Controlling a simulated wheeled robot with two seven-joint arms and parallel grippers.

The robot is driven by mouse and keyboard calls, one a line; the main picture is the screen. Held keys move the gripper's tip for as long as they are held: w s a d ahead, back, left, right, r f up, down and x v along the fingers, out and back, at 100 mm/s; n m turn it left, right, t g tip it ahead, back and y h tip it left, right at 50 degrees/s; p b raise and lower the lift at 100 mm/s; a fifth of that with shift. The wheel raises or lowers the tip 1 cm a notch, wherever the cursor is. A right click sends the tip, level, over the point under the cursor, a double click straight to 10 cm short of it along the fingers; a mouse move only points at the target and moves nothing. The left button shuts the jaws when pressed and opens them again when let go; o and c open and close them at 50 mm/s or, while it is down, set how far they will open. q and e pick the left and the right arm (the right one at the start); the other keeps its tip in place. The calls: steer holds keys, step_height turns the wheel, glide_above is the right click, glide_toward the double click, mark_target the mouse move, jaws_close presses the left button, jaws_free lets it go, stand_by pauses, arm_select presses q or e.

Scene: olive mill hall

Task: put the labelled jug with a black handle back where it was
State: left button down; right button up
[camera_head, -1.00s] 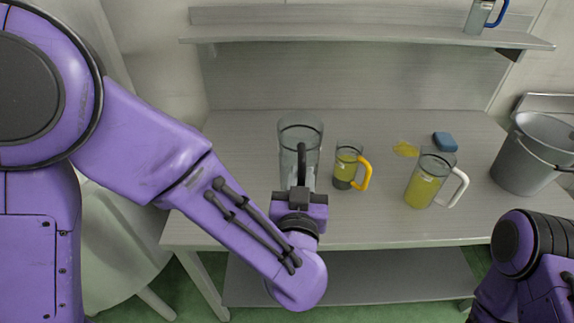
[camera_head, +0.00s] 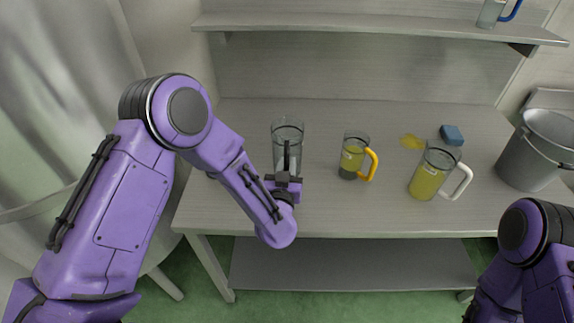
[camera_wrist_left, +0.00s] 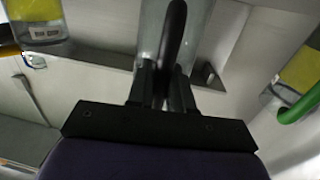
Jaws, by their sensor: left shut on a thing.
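The clear jug with the black handle (camera_head: 288,132) looks empty and roughly upright over the left part of the table (camera_head: 330,215). My left gripper (camera_head: 287,177) is shut on its black handle, on the near side of the jug. In the left wrist view the jug (camera_wrist_left: 151,35) stands beyond the fingers (camera_wrist_left: 163,88), with the handle between them. I see no label on it, and cannot tell whether its base touches the table. My right gripper is out of view.
Right of the held jug stand a yellow-handled jug (camera_head: 352,158) and a white-handled jug (camera_head: 429,174). Behind them lie a yellow patch (camera_head: 411,141) and a blue sponge (camera_head: 452,135). A bucket (camera_head: 535,155) is far right; a blue-handled jug (camera_head: 490,14) is on the shelf (camera_head: 370,27).

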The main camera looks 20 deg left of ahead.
arm_select(q)
steer(key=shift+f, duration=0.15)
steer(key=c, duration=1)
jaws_free()
steer(key=shift+r, duration=0.25)
steer(key=shift+s+d+f, duration=0.1)
steer(key=shift+s+d, duration=0.05)
steer(key=shift+s, duration=0.2)
steer(key=s+b, duration=0.1)
steer(key=s, duration=0.2)
steer(key=s+d+b, duration=0.1)
steer(key=s, duration=0.3)
steer(key=s+b, duration=0.1)
steer(key=s, duration=0.3)
steer(key=shift+s+d+r, duration=0.1)
steer(key=shift+d+r, duration=0.15)
steer(key=shift+d, duration=0.15)
